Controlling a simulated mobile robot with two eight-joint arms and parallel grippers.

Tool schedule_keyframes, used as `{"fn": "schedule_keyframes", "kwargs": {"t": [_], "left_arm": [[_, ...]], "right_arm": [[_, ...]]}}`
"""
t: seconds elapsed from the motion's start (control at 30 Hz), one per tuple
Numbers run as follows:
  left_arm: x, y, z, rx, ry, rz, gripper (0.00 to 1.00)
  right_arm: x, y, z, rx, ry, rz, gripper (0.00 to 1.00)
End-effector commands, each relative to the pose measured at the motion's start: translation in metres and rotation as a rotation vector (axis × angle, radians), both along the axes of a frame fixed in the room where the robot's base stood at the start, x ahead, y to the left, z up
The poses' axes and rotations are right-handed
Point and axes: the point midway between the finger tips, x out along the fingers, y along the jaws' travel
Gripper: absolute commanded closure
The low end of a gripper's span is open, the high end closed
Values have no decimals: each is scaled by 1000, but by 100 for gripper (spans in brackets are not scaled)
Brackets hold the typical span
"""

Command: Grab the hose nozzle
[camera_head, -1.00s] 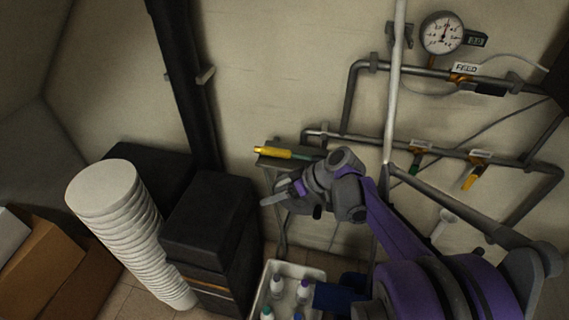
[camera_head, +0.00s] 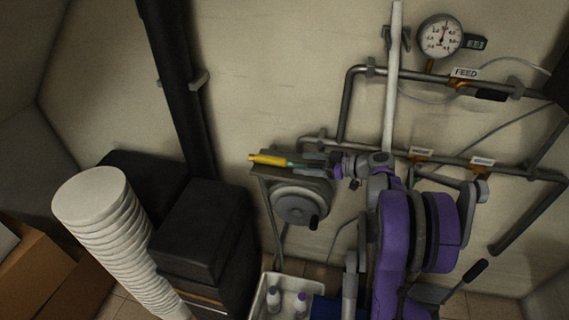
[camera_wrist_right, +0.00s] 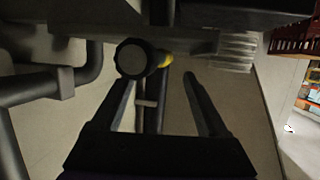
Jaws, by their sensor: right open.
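The hose nozzle (camera_head: 268,160) has a yellow body with a green part at its right end. It lies across the top of the grey hose reel's bracket against the wall. My right gripper (camera_head: 308,161) is just right of the nozzle, at about its height, with its fingers pointing left along it. In the right wrist view my right gripper (camera_wrist_right: 158,82) is open, its two dark fingers apart. A round dark knob-like end with a grey face shows near the left fingertip, with a patch of yellow (camera_wrist_right: 166,60) behind it. I cannot tell whether anything touches. My left gripper is out of view.
The grey hose reel (camera_head: 300,203) hangs below the nozzle. Pipes with a gauge (camera_head: 441,37) and tags run along the wall at right. Black bins (camera_head: 205,225), a tall white stack (camera_head: 95,195) and a white crate of bottles (camera_head: 262,296) stand below.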

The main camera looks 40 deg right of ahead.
Motion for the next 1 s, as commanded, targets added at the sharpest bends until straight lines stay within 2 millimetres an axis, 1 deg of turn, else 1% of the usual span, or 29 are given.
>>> {"fn": "schedule_keyframes", "kwargs": {"t": [0.3, 0.4, 0.57, 0.6, 0.67, 0.7, 0.87, 1.0], "left_arm": [[0, 0, -1, 0, 0, 0, 50], [0, 0, -1, 0, 0, 0, 50], [0, 0, -1, 0, 0, 0, 50], [0, 0, -1, 0, 0, 0, 50], [0, 0, -1, 0, 0, 0, 50], [0, 0, -1, 0, 0, 0, 50], [0, 0, -1, 0, 0, 0, 50], [0, 0, -1, 0, 0, 0, 50]], "right_arm": [[38, 20, -13, 1, 0, 3, 24], [43, 23, -15, 0, 1, 1, 24], [43, 22, -15, 0, 1, 0, 24], [43, 22, -15, 0, 1, 0, 27], [43, 22, -15, 0, 1, 0, 38], [43, 22, -15, 0, 1, 0, 45], [42, 22, -15, 0, 1, 0, 74], [42, 22, -15, 0, 1, 0, 99]]}}
